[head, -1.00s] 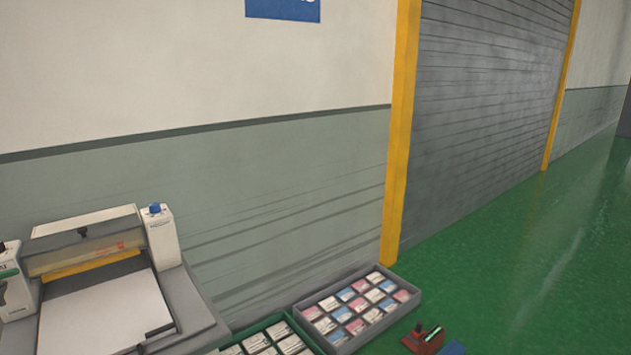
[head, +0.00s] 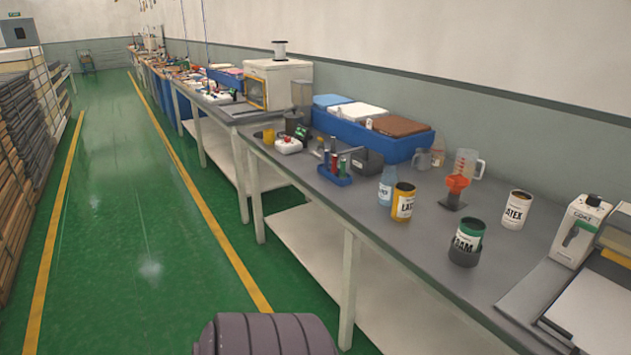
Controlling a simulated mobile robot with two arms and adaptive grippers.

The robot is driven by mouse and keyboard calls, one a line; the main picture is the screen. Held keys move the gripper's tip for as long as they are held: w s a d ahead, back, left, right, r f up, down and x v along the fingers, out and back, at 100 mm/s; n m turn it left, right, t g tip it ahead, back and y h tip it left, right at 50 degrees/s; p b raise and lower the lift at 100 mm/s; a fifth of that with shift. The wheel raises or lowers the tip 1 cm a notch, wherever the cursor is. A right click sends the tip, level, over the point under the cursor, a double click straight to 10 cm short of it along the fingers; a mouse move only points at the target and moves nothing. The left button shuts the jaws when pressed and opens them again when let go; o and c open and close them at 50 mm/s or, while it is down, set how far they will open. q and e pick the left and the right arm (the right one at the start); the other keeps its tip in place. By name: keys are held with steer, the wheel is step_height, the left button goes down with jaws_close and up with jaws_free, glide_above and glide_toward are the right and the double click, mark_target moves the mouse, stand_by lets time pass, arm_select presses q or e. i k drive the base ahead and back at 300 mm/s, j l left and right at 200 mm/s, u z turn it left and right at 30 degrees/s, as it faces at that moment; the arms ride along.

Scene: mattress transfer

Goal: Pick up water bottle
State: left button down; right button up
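A light-blue bottle (head: 387,186) with a pale label stands upright on the grey workbench (head: 345,206). It is just left of a yellow latex can (head: 403,202), close to it, and near the bench's front edge. Neither of my grippers is in the head view. Only a rounded dark purple-grey part, probably of my own arm, shows at the bottom centre.
A blue bin (head: 372,137) with foam blocks stands behind the bottle. A blue tool holder (head: 334,175), a foam can (head: 468,242), a white latex can (head: 516,210) and a red funnel (head: 456,187) share the bench. The green aisle floor (head: 130,260) is clear.

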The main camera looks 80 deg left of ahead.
mark_target(389, 176)
steer(key=u, duration=1.95)
steer(key=i, duration=0.2)
